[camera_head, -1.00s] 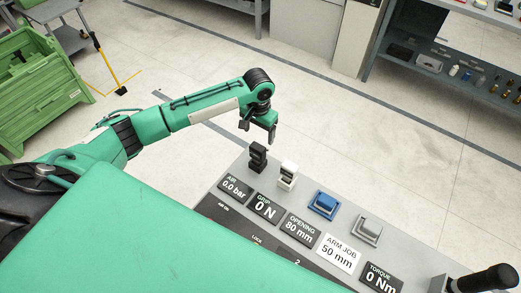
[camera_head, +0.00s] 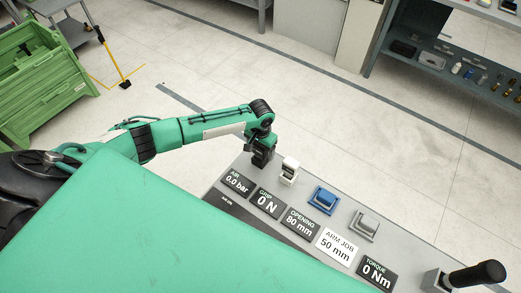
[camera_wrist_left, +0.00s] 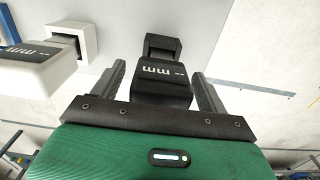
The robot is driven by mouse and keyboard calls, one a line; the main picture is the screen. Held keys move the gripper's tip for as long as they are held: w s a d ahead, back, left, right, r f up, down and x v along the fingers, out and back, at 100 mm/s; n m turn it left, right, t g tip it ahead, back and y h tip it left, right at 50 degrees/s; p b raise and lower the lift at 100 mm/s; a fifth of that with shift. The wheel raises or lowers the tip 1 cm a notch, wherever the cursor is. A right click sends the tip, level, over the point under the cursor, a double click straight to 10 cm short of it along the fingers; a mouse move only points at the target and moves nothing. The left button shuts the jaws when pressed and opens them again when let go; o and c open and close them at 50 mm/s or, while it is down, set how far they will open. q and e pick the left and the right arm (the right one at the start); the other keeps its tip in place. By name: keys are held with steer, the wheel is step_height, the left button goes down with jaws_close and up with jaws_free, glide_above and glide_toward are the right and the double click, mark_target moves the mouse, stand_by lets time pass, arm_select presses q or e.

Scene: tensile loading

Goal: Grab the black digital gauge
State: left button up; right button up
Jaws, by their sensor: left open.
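The black digital gauge (camera_wrist_left: 162,82) stands on its mount in the left wrist view, with "mm" lettering showing. My left gripper (camera_wrist_left: 160,90) is open, with one finger on each side of the gauge and visible gaps between. In the head view my left gripper (camera_head: 262,155) is down at the panel's far left corner and hides most of the black gauge. My right gripper is not in view.
A white gauge (camera_head: 289,171) stands just right of the black one; it also shows in the left wrist view (camera_wrist_left: 40,72).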

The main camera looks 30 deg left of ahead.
arm_select(q)
steer(key=c, duration=1.2)
steer(key=shift+o, duration=0.2)
steer(key=shift+r, duration=0.1)
